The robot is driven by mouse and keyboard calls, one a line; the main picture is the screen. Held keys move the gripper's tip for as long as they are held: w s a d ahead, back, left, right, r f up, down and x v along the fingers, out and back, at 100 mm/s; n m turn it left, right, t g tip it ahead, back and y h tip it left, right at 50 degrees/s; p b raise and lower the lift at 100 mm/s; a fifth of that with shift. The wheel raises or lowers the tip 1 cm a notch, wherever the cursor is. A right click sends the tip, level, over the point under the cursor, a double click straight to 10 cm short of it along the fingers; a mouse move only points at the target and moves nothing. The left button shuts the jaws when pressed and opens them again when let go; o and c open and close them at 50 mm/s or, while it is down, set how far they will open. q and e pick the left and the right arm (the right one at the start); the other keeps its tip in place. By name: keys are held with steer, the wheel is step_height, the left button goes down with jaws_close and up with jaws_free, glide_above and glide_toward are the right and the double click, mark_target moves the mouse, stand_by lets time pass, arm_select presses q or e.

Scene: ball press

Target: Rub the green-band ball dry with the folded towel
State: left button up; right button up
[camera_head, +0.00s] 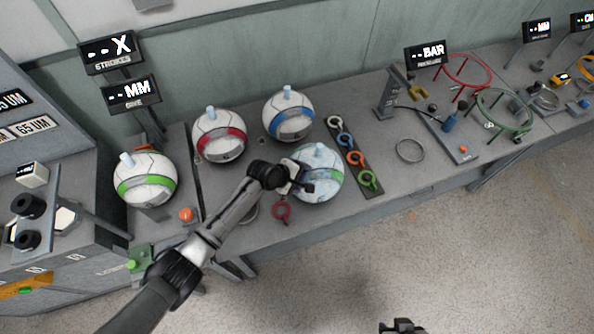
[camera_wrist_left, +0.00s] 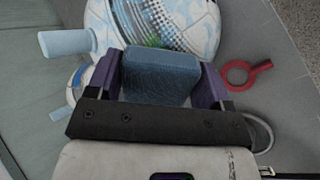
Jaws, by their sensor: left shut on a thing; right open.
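A white ball with pale blue patches (camera_head: 325,160) sits at the front edge of the bench, a bit of green band showing at its right side. My left gripper (camera_head: 302,180) is at its left side, hiding part of it. In the left wrist view the gripper is shut on a blue folded towel (camera_wrist_left: 160,76), which lies in front of the blue-streaked ball (camera_wrist_left: 185,25) and appears against it; firm contact cannot be told. Another ball with a green band (camera_head: 147,180) sits on the left stand. My right gripper (camera_head: 402,327) is open and empty at the bottom edge, over the floor.
A red-band ball (camera_head: 220,136) and a blue-band ball (camera_head: 288,116) stand behind. A dark strip with several coloured rings (camera_head: 355,158) lies right of the ball, and a red ring tag (camera_head: 282,211) in front. A grey ring (camera_head: 410,150) lies on otherwise clear bench.

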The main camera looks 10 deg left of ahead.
arm_select(q)
steer(key=shift+s+d, duration=0.2)
steer(key=shift+s, duration=0.05)
steer(key=shift+w+a, duration=0.1)
steer(key=shift+w+a+f+b, duration=0.1)
steer(key=shift+w+a+b, duration=0.3)
steer(key=shift+w+a, duration=0.1)
steer(key=shift+w+a+b, duration=0.3)
steer(key=shift+w+a, duration=0.1)
steer(key=shift+w, duration=0.15)
steer(key=shift+s+d+r+p, duration=0.25)
steer(key=shift+s+d+p, duration=0.5)
steer(key=shift+p, duration=0.35)
steer(key=shift+s+d+f+p, duration=0.1)
steer(key=shift+s+d+p, duration=0.15)
steer(key=shift+s+p, duration=0.15)
steer(key=shift+w+a+f, duration=0.1)
